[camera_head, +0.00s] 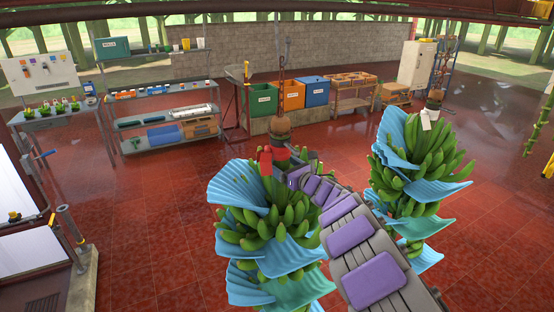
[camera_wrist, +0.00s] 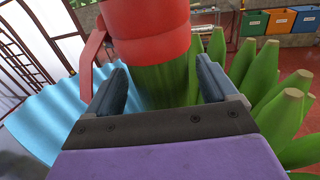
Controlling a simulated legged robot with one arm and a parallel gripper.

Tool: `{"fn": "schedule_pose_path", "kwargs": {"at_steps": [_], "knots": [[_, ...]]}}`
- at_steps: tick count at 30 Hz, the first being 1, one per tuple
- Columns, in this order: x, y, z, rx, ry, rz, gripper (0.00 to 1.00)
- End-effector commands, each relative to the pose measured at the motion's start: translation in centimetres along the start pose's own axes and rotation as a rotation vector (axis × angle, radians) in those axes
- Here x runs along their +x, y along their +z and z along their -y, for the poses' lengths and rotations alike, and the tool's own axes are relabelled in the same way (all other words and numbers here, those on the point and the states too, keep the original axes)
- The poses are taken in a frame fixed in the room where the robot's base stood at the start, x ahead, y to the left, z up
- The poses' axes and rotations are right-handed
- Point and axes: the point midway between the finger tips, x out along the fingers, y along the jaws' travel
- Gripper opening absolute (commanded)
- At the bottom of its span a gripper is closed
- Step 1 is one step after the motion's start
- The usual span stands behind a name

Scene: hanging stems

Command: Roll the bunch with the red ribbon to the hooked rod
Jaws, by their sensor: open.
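The bunch with the red ribbon (camera_head: 285,222) hangs in the middle of the head view, green bananas with blue sheets between the tiers. Its red ribbon (camera_head: 265,162) is wrapped around the stem near the top, with a loose tail; the ribbon also shows in the wrist view (camera_wrist: 150,38). My gripper (camera_wrist: 163,88) is open, with its two jaws on either side of the green stem (camera_wrist: 165,85) just below the ribbon. Whether a jaw touches the stem I cannot tell. I cannot surely pick out the hooked rod.
A second bunch (camera_head: 412,165) with a white tag (camera_head: 428,120) hangs at the right. Shelves (camera_head: 160,105), coloured bins (camera_head: 290,95) and a brick wall stand behind. A grey post (camera_head: 70,225) stands at the left. The red tiled floor between is mostly clear.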

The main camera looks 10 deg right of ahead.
Motion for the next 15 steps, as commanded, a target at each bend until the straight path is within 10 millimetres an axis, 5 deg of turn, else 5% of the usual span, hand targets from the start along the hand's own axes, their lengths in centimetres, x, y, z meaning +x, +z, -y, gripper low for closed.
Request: {"fn": "schedule_pose_path", "kwargs": {"at_steps": [15], "knots": [[3.7, 0.2, 0.1, 0.0, -0.002, 0.003, 0.86]]}}
